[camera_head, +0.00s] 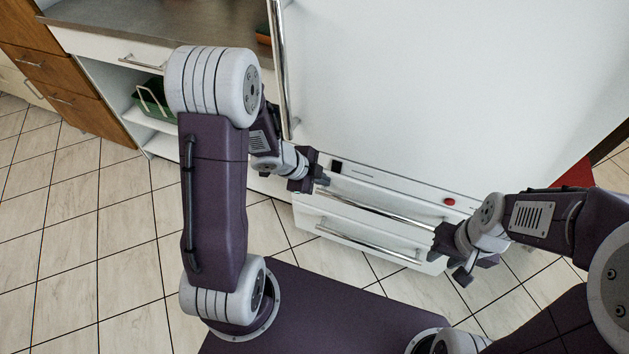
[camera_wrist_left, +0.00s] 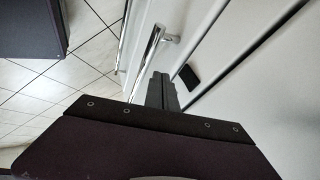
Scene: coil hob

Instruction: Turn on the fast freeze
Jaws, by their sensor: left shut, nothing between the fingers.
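The white fridge-freezer (camera_head: 430,90) stands ahead, with a panel strip between its upper door and its lower drawers. A black square (camera_head: 337,167) sits at the strip's left end and a round red button (camera_head: 449,202) towards its right. My left gripper (camera_head: 322,181) is shut and empty, just below the black square. In the left wrist view its closed fingers (camera_wrist_left: 161,92) are beside the black piece (camera_wrist_left: 190,77), with a visible offset; contact cannot be told. My right gripper (camera_head: 451,258) is open and empty, in front of the drawers' right end, below the red button.
Two drawers with long metal handles (camera_head: 375,207) lie below the strip; one handle (camera_wrist_left: 150,55) is close to my left fingers. A vertical door handle (camera_head: 281,70) is at the left. A green basket (camera_head: 152,103) sits in an open cabinet. Tiled floor is clear at left.

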